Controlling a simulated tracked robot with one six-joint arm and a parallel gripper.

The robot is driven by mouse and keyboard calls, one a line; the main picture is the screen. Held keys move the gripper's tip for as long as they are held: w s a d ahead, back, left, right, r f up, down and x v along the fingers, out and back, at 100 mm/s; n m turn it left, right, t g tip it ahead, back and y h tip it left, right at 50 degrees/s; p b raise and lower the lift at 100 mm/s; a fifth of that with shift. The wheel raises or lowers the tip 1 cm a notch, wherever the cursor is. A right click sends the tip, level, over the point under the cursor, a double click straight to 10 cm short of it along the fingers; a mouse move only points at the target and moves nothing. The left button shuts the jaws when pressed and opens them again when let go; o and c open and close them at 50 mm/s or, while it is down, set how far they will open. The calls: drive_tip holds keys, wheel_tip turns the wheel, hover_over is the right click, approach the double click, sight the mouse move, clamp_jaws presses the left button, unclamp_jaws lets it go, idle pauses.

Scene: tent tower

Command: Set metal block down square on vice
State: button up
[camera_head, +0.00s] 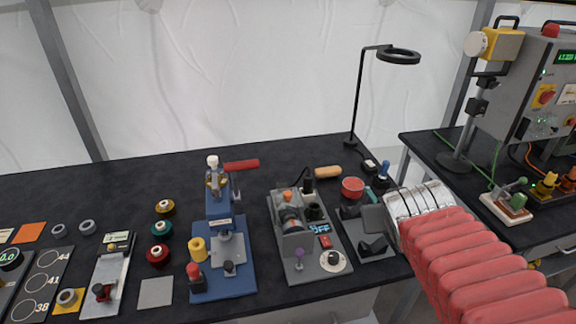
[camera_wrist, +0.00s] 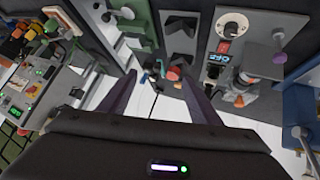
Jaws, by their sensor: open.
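My gripper (camera_wrist: 158,80) shows in the wrist view with its two dark purple fingers spread apart and nothing between them. In the head view, my arm reaches in from the lower right over the bench's right end, and the fingers cannot be made out. A green fixture with stepped pale metal parts (camera_wrist: 139,18) is at the top of the wrist view, beyond the left finger. It may be the vice, but I cannot tell for sure. In the head view my arm seems to hide that spot. I cannot pick out the metal block with certainty.
The dark bench (camera_head: 120,200) carries a blue press (camera_head: 220,240) with a red lever, a grey dial fixture (camera_head: 300,235) and a ring lamp (camera_head: 399,57). A grey plate with V-shaped holders (camera_wrist: 179,45) lies ahead of my fingers. A gap separates the right-hand instrument bench.

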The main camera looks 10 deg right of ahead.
drive_tip(key=s+a+n+g+y, duration=0.1)
drive_tip(key=s+a+y, duration=0.1)
drive_tip(key=s+a, duration=0.2)
drive_tip(key=s+a+f+n+g+y, duration=0.1)
drive_tip(key=s+a, duration=0.3)
drive_tip(key=a, duration=0.7)
drive_tip(key=shift+s+f+y, duration=0.15)
drive_tip(key=shift+s+y, duration=0.15)
drive_tip(key=shift+y, duration=0.4)
drive_tip(key=shift+d, duration=0.1)
